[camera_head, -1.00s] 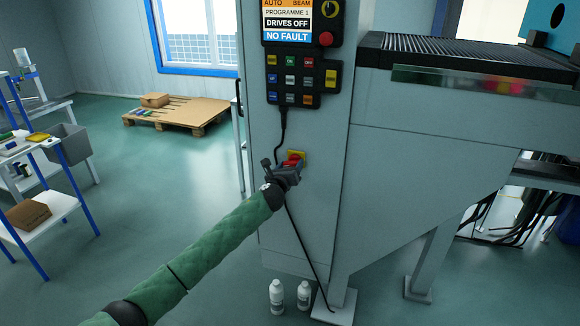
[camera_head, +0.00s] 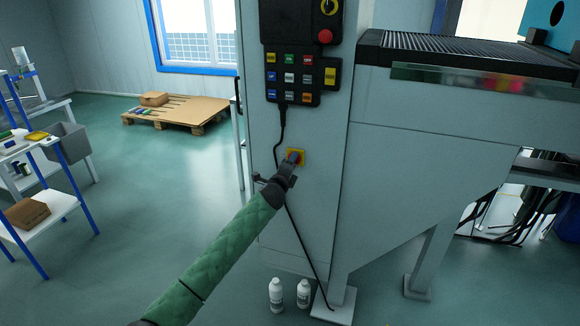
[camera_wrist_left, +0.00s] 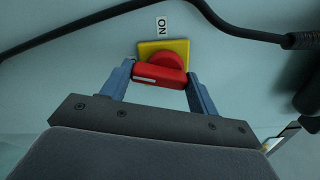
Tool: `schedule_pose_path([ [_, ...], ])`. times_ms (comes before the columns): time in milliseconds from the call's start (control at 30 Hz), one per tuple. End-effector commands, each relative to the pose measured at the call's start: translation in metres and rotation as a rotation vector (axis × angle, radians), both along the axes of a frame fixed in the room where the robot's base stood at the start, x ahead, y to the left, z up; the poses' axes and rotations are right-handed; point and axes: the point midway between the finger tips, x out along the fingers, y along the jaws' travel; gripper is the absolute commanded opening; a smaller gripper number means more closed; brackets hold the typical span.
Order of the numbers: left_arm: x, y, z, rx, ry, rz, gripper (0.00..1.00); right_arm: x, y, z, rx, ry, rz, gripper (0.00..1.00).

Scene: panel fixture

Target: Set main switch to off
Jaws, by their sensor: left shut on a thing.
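The main switch is a red handle (camera_wrist_left: 160,72) on a yellow plate (camera_head: 302,158) on the grey cabinet front. In the left wrist view the yellow plate (camera_wrist_left: 150,47) has an ON label (camera_wrist_left: 162,26) beyond it, its letters turned sideways. The handle lies crosswise in that view, with a white mark on its left part. My left gripper (camera_head: 292,160) is shut on the handle, one blue finger at each end of it. In the head view the gripper hides most of the handle. My right gripper is not in view.
Above the switch are a dark screen (camera_head: 287,20), a red button (camera_head: 325,37) and a keypad (camera_head: 290,78). A black cable (camera_head: 282,125) hangs near the switch. Two white bottles (camera_head: 276,294) stand on the floor by the cabinet.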

Motion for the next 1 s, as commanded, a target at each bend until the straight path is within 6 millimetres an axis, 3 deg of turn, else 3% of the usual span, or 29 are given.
schedule_pose_path([
  [400, -0.0002, -0.0006, -0.0012, -0.247, 0.080, 0.001, 0.37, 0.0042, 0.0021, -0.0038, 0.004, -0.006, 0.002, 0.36],
  [1000, -0.0004, -0.0010, -0.0018, -0.316, 0.103, 0.001, 0.37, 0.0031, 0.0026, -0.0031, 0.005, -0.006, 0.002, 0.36],
])
